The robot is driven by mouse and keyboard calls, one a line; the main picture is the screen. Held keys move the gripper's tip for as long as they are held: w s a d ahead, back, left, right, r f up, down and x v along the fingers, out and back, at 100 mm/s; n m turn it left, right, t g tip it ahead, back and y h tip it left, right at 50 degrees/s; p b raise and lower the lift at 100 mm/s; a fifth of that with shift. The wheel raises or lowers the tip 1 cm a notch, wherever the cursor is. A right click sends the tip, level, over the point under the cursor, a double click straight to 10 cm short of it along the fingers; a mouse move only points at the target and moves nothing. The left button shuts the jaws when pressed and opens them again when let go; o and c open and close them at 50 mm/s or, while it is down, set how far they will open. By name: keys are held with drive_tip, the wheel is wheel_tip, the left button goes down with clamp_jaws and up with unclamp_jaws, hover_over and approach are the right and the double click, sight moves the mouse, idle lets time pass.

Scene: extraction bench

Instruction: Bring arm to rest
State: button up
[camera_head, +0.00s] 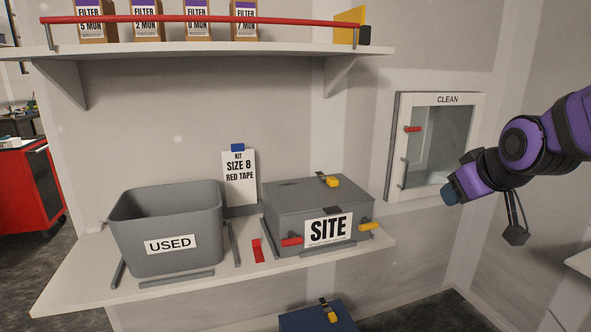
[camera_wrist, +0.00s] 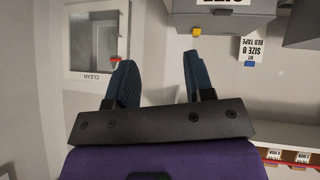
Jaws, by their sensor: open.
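My arm reaches in from the right in the head view, purple and black. My gripper (camera_head: 451,193) is at its end, in front of the wall and just below right of the CLEAN hatch, apart from it as far as I can tell. In the wrist view my gripper (camera_wrist: 157,80) shows two dark blue fingers spread apart with nothing between them. The CLEAN hatch (camera_head: 437,140) is a white-framed window with a red handle, and it also shows in the wrist view (camera_wrist: 95,40).
A bench (camera_head: 75,284) holds a grey USED bin (camera_head: 165,220), a grey SITE case (camera_head: 290,205) with red and yellow latches, and a KIT card (camera_head: 239,178). A shelf (camera_head: 200,50) with filter boxes hangs above. A blue case (camera_head: 318,318) sits below. Space right of the bench looks clear.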

drive_tip(key=s+r+m+g, duration=0.3)
drive_tip(key=s+g, duration=0.1)
drive_tip(key=s, duration=1.6)
drive_tip(key=shift+a, duration=0.35)
idle(1.3)
